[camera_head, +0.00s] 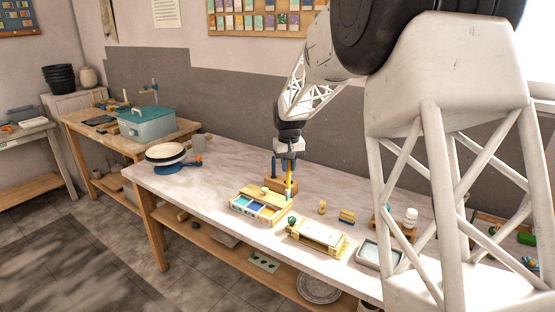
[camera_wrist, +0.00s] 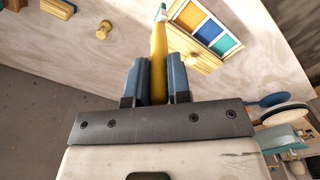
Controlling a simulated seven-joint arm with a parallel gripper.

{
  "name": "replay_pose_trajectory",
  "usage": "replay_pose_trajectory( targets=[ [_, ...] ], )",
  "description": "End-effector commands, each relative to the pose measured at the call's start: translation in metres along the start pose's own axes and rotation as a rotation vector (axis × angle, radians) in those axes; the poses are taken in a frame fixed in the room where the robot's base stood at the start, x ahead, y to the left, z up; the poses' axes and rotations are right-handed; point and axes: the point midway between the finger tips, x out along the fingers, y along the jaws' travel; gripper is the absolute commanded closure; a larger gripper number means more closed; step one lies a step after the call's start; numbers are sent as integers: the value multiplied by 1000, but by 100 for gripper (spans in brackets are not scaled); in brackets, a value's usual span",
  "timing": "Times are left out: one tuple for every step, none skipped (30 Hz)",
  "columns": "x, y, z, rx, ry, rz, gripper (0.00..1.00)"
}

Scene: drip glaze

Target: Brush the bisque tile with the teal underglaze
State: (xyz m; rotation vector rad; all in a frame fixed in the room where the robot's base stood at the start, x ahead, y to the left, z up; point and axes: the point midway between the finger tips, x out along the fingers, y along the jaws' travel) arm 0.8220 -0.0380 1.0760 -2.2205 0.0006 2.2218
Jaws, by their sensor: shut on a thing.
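My gripper (camera_head: 289,163) is shut on a yellow-handled brush (camera_head: 289,184), which points down. In the wrist view, the brush (camera_wrist: 158,55) stands between the two blue fingers (camera_wrist: 159,82) and has a teal tip at its far end. The glaze tray (camera_head: 238,207) is a wooden box with blue and other coloured wells. The brush tip is near the tray's right end; I cannot tell whether it touches. The tray's wells (camera_wrist: 210,30) look yellow, blue and green in the wrist view. The pale tile (camera_head: 322,233) lies flat on a wooden frame right of the tray.
A dark green round thing (camera_head: 292,220) sits between tray and frame. A grey shallow dish (camera_head: 366,259) lies to the right. A banding wheel (camera_head: 166,156) stands at the left; the table between is clear.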

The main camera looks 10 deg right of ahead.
Motion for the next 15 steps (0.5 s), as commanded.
replay_pose_trajectory(
  targets=[
    [1, 6, 9, 2, 0, 0, 100],
    [2, 9, 14, 3, 0, 0, 100],
    [4, 13, 20, 3, 0, 0, 100],
    [4, 16, 24, 3, 1, 0, 100],
    [5, 19, 29, 2, 2, 0, 100],
    [6, 22, 35, 2, 1, 0, 100],
    [8, 24, 39, 2, 0, 0, 100],
    [9, 26, 42, 2, 0, 0, 100],
    [9, 28, 46, 2, 0, 0, 100],
    [10, 30, 49, 2, 1, 0, 100],
    [10, 32, 52, 2, 1, 0, 100],
    [11, 33, 55, 2, 1, 0, 100],
    [12, 34, 56, 2, 0, 0, 100],
    [13, 35, 58, 2, 0, 0, 100],
    [13, 36, 60, 2, 0, 0, 100]
  ],
)
